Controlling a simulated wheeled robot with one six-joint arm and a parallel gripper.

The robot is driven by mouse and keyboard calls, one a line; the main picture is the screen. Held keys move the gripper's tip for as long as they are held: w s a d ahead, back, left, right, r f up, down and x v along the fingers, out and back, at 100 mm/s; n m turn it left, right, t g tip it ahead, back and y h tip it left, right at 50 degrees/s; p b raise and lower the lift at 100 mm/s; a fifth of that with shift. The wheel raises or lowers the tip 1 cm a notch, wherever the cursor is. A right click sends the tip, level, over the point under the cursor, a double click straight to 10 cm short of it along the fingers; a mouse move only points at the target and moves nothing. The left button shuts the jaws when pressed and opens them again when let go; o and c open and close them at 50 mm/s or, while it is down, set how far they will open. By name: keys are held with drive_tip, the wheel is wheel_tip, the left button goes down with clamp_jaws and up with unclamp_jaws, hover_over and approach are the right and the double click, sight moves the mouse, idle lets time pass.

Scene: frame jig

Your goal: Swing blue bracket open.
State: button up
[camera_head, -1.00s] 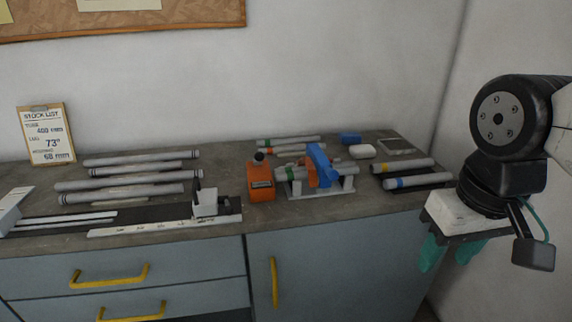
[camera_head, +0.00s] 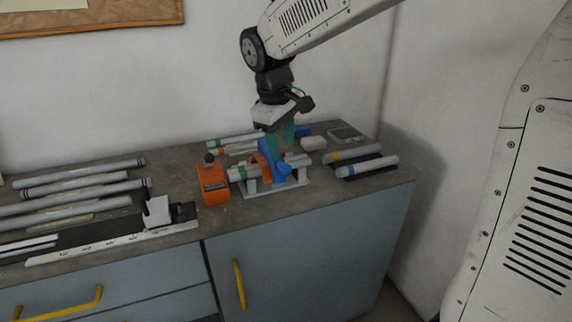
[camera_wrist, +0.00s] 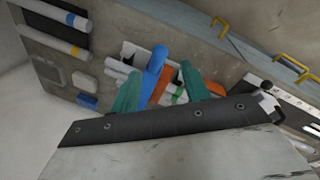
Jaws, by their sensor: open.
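The blue bracket (camera_head: 275,165) is part of a small white-based fixture (camera_head: 300,187) on the bench, lying over a grey tube with a green band (camera_head: 240,174). An orange piece (camera_head: 260,163) sits beside it. My gripper (camera_head: 282,143) has teal fingers and hangs just above and behind the bracket. In the wrist view my open fingers (camera_wrist: 160,92) stand apart, with the blue bracket (camera_wrist: 154,72) showing between them. I cannot tell whether either finger touches it.
An orange bottle-like block (camera_head: 213,185) stands left of the fixture. Tubes with yellow and blue bands (camera_head: 367,167) lie to the right. Tubes, a white block (camera_head: 307,144) and a blue block (camera_head: 303,131) lie behind. Several grey tubes (camera_head: 80,184) lie at the left.

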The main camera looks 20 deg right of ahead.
sight(286, 165)
drive_tip(key=f, duration=0.4)
drive_tip(key=d+f, duration=0.1)
drive_tip(key=f, duration=0.2)
drive_tip(key=shift+w+d, duration=0.1)
drive_tip(key=shift+w, duration=0.25)
clamp_jaws()
